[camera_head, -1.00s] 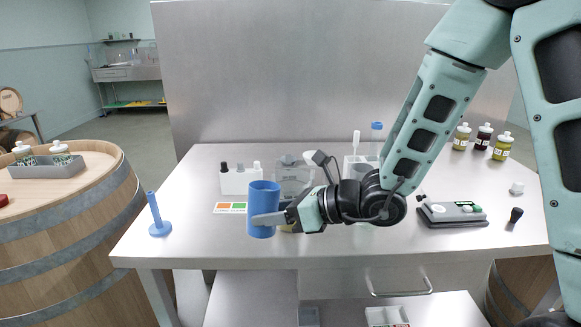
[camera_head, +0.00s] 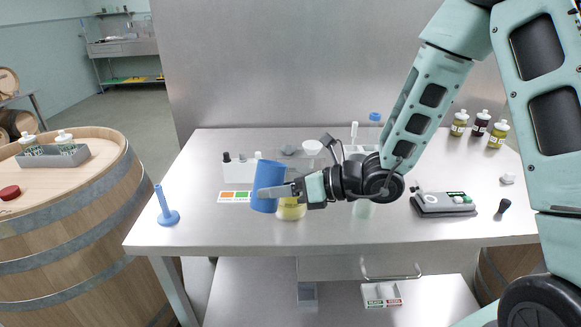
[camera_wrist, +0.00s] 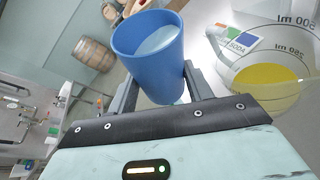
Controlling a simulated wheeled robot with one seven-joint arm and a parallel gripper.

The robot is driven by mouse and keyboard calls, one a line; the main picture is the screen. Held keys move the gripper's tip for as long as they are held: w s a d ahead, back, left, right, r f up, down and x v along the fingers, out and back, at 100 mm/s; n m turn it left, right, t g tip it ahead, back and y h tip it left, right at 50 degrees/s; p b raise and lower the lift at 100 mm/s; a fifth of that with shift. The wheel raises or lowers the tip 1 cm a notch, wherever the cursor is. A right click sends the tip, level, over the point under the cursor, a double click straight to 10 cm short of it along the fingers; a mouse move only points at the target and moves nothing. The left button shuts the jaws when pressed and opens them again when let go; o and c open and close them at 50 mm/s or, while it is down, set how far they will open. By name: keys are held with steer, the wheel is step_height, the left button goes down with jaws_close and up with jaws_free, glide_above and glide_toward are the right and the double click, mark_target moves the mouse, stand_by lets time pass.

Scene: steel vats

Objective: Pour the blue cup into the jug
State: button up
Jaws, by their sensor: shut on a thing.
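The blue cup (camera_head: 268,178) is in my gripper (camera_head: 272,191), above the front of the steel table. It leans a little, with its rim toward the right. In the wrist view the cup (camera_wrist: 150,62) stands between the two fingers of my gripper (camera_wrist: 158,90), and a pale, clear-looking liquid shows inside it. The clear jug (camera_wrist: 300,92) with ml marks and yellow liquid in it is right of the cup in the wrist view. In the head view the jug (camera_head: 291,210) is mostly hidden behind my gripper and the cup; its yellow liquid shows below them.
A blue peg stand (camera_head: 167,213) is at the table's left front. A grey device (camera_head: 443,204) and several bottles (camera_head: 480,123) are on the right.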

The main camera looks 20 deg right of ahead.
mark_target(284, 176)
steer(key=shift+w+d+r+m+y+p, duration=0.15)
steer(key=shift+d+r+m+p, duration=0.1)
steer(key=shift+r+p, duration=0.4)
steer(key=shift+w+d+r+m+y+p, duration=0.1)
steer(key=shift+w+r+m+y+p, duration=0.15)
steer(key=shift+r+p, duration=0.4)
steer(key=shift+w+d+r+m+y+p, duration=0.1)
steer(key=shift+d+r+m+p, duration=0.2)
steer(key=shift+p, duration=0.6)
steer(key=shift+f+m+y, duration=0.3)
steer(key=shift+f+m, duration=0.1)
steer(key=shift+m, duration=0.3)
stand_by(0.7)
steer(key=shift+a+r+m+y+p, duration=0.15)
steer(key=shift+r+m+y+p, duration=0.15)
steer(key=shift+r+m+y, duration=0.25)
stand_by(1.6)
steer(key=shift+f+m+b, duration=0.35)
steer(key=shift+f+m, duration=0.05)
steer(key=shift+m, duration=0.35)
stand_by(1.5)
